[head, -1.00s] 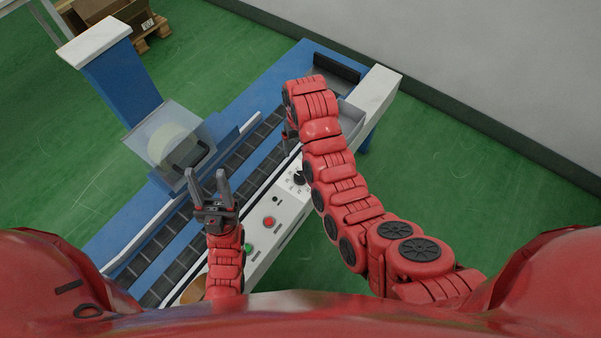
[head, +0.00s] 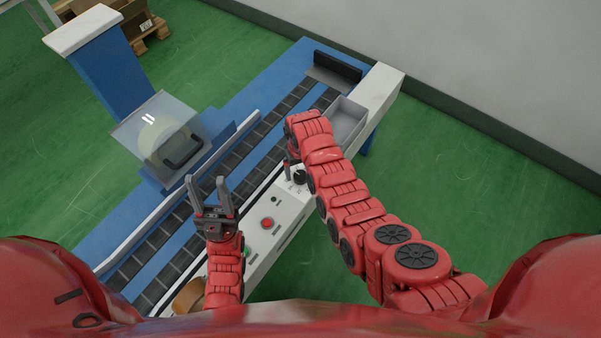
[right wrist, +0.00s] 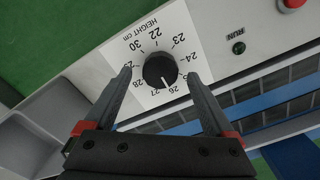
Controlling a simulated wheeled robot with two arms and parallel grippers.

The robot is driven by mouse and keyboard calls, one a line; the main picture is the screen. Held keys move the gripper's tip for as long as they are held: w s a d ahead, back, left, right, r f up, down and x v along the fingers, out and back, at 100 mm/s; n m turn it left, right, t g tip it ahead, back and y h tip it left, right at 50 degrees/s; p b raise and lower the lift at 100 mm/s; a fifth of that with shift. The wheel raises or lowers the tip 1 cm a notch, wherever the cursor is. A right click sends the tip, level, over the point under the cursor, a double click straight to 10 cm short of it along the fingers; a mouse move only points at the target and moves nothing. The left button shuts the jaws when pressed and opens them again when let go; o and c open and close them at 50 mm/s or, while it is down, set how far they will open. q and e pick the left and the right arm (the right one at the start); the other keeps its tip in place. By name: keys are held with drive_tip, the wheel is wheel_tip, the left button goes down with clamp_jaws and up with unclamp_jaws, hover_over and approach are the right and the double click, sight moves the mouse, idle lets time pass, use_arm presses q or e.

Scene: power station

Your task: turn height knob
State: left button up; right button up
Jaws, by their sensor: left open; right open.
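The height knob (right wrist: 160,70) is a round black dial on a white plate, ringed by numbers from 22 to 30 and marked "HEIGHT CM". Its pale pointer mark faces the lower side, about between 26 and 27. In the head view the knob (head: 299,177) sits on the white control panel. My right gripper (right wrist: 159,77) is open, with one fingertip on each side of the knob; I cannot tell whether they touch it. In the head view its arm hides most of it. My left gripper (head: 206,188) is open and empty above the conveyor.
The panel also carries a red button (head: 267,223), a green button (head: 247,250) and a small "RUN" light (right wrist: 239,48). The conveyor (head: 160,238) runs alongside. A clear guard (head: 155,130) stands beyond it, and a grey tray (head: 346,121) lies at the panel's far end.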

drive_tip(key=shift+f, duration=0.95)
drive_tip(key=c, duration=1.4)
drive_tip(key=shift+n, duration=0.4)
drive_tip(key=n, duration=0.4)
drive_tip(key=shift+p, duration=0.3)
drive_tip(key=shift+r+n+p, duration=0.1)
drive_tip(key=shift+n+p, duration=0.2)
drive_tip(key=shift+n, duration=1.2)
